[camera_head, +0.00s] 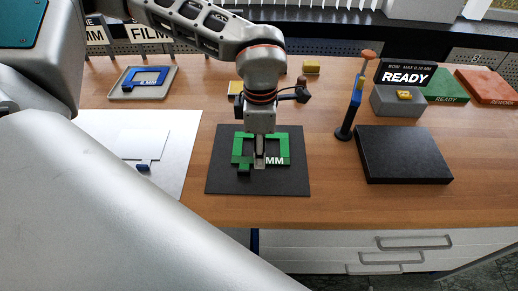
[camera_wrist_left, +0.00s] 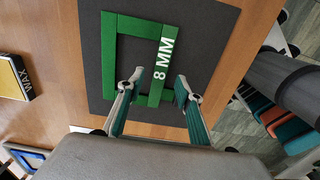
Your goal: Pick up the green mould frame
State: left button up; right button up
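The green mould frame (camera_head: 237,150), a rectangular open frame marked "8 MM", lies flat on a dark grey mat (camera_head: 222,184). In the left wrist view the frame (camera_wrist_left: 108,50) shows its open middle and white lettering. My left gripper (camera_head: 259,162) points down over the frame and hides part of it and of its lettering. In the left wrist view the left gripper (camera_wrist_left: 159,82) is open, with one frame bar between its spread fingertips. I cannot tell how far the fingertips are above the mat. My right gripper is not in view.
A blue frame (camera_head: 148,77) lies in a grey tray at the back left. White sheets (camera_head: 180,140) lie left of the mat. Right of it stand a blue upright tool (camera_head: 352,108), a black plate (camera_head: 402,155), a grey block (camera_head: 388,103) and a "READY" sign (camera_head: 405,74).

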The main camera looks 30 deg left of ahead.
pick_arm(q)
jog(key=shift+f, duration=0.9)
jog(key=shift+c, duration=0.2)
grip_shut()
jog(key=shift+r, duration=0.1)
